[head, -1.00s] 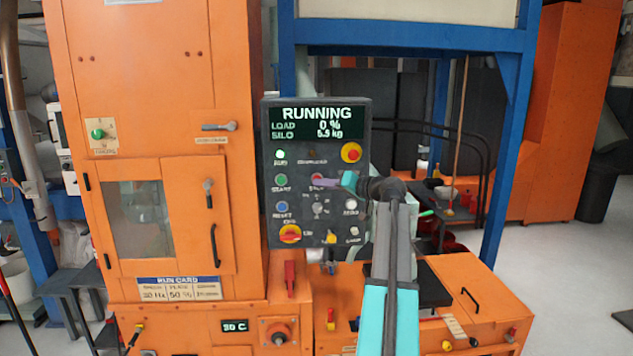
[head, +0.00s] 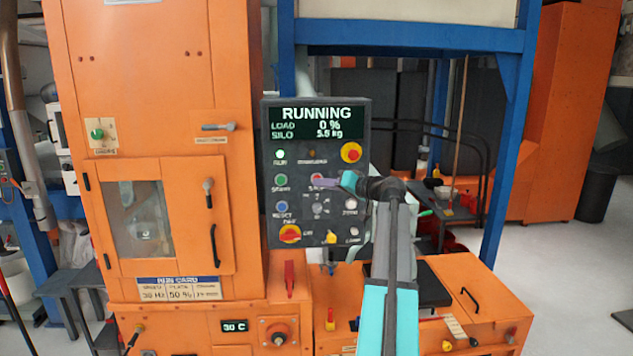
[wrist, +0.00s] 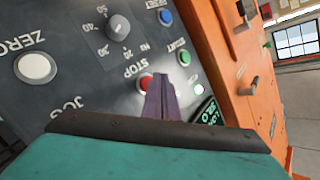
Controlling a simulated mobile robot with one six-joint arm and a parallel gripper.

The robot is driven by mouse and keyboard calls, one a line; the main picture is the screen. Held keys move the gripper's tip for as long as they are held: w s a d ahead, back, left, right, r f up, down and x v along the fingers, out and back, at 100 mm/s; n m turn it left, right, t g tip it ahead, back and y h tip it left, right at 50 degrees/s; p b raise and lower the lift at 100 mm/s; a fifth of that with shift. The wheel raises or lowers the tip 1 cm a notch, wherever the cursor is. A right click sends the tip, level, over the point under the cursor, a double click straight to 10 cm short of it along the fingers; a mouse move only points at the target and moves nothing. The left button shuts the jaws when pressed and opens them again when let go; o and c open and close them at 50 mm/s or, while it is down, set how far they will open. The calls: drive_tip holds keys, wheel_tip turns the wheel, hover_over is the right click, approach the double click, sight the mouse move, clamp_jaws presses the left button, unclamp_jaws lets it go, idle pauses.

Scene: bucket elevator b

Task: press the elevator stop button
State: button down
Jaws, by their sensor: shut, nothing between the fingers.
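The dark control panel (head: 339,226) stands in the middle of the head view, its display reading RUNNING, load 0 % and silo 5.5 kg. The red stop button (wrist: 145,83) shows in the wrist view below its STOP label, partly covered by my gripper (wrist: 161,80). My gripper is shut and empty, its purple fingertips over the edge of the button. In the head view my gripper (head: 318,181) is in front of the stop button (head: 316,177), which is mostly hidden. I cannot tell whether the tips touch it.
A green start button (wrist: 184,57), a blue reset button (wrist: 166,17), a dial (wrist: 119,26) and a white zero button (wrist: 34,67) surround the stop button. A red emergency knob (head: 351,153) is at upper right. The orange machine (head: 235,90) stands left of the panel.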

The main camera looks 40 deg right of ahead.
drive_tip(key=shift+w+d+b, duration=0.55)
drive_tip(key=shift+w+b, duration=0.1)
idle(1.2)
drive_tip(key=shift+s+a, duration=0.55)
drive_tip(key=shift+s, duration=0.1)
drive_tip(key=shift+s, duration=0.1)
idle(0.5)
drive_tip(key=shift+s+a+b, duration=0.6)
drive_tip(key=shift+s+a, duration=1)
drive_tip(key=shift+s, duration=0.25)
drive_tip(key=shift+w+a, duration=0.1)
